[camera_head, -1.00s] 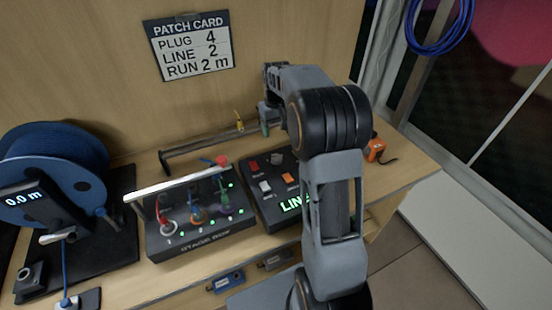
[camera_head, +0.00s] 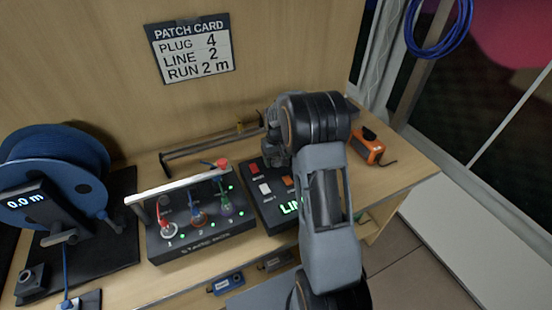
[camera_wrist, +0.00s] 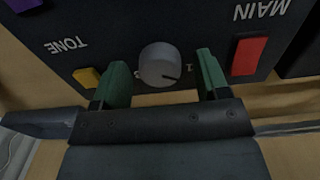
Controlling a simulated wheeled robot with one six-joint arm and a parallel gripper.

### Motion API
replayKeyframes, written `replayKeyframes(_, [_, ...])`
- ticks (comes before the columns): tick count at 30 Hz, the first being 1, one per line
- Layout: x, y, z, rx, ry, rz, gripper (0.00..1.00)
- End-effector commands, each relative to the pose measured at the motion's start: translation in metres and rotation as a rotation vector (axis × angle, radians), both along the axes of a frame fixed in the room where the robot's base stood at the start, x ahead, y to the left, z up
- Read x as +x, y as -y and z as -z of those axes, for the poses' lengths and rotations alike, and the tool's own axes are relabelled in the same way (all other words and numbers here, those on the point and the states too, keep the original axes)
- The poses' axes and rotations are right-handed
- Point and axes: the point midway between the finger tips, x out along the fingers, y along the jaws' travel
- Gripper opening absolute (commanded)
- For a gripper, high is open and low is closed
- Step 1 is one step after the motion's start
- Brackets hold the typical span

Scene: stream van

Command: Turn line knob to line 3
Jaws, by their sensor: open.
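The line knob (camera_wrist: 159,65) is a round grey dial on the dark control box (camera_wrist: 200,22), seen upside down in the wrist view. A dark mark on its face points towards the lower right, near a "1"; a partly covered "3" shows at its lower left. My gripper (camera_wrist: 164,72) is open, with one green finger on each side of the knob and small gaps visible. In the head view the control box (camera_head: 262,212) has a lit green display, cut off by my arm after "LI". The knob and my fingertips are hidden there.
A red MAIN switch (camera_wrist: 248,56) sits close beside one finger, and a yellow-orange TONE switch (camera_wrist: 88,77) beside the other. The stage box (camera_head: 200,238) with plugs stands left of the control box. The patch card (camera_head: 190,48) reads plug 4, line 2, run 2 m.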

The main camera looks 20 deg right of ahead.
Motion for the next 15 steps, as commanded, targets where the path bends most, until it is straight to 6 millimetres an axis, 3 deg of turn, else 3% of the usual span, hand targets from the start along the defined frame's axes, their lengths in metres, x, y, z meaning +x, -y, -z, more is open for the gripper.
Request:
replayKeyframes(7, [-0.0001,-0.0001,0.0005,0.0,0.0,0.0,0.67])
replayKeyframes(15, [-0.0001,-0.0001,0.0003,0.0,-0.001,0.0,0.42])
